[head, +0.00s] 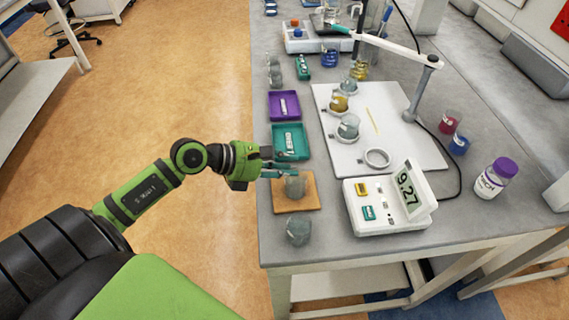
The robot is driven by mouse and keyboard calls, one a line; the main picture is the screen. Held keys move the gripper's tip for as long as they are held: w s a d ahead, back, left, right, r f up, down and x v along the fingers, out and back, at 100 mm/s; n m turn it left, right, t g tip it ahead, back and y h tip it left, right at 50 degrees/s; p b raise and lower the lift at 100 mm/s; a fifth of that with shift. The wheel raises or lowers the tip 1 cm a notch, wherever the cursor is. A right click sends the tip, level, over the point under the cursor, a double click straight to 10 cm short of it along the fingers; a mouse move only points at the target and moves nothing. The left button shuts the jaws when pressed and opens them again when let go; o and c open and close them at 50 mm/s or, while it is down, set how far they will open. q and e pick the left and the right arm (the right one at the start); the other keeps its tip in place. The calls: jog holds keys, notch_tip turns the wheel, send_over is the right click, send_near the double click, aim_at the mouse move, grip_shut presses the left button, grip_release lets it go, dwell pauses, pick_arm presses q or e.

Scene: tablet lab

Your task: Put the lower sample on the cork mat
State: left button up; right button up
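My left gripper (284,170) is at the cork mat (283,208), its fingers at the upper part of a grey-clear glass beaker (294,188). The beaker stands upright on or just above the mat; I cannot tell which. I also cannot tell whether the fingers grip it or are only around it. On the white stand base (355,152), one beaker with greyish contents (348,128) and one with amber contents (339,104) sit at rings. The front ring (377,158) is empty. My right gripper is not in view.
Another glass beaker (298,231) stands close in front of the mat. A scale reading 9.27 (388,208) is to the right. A teal tray (291,143) and a purple tray (283,106) lie behind the mat. A purple-capped jar (496,178) stands at right.

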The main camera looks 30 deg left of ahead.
pick_arm(q)
jog(key=shift+r, duration=0.1)
jog(key=b+v, duration=0.3)
jog(key=v, duration=0.9)
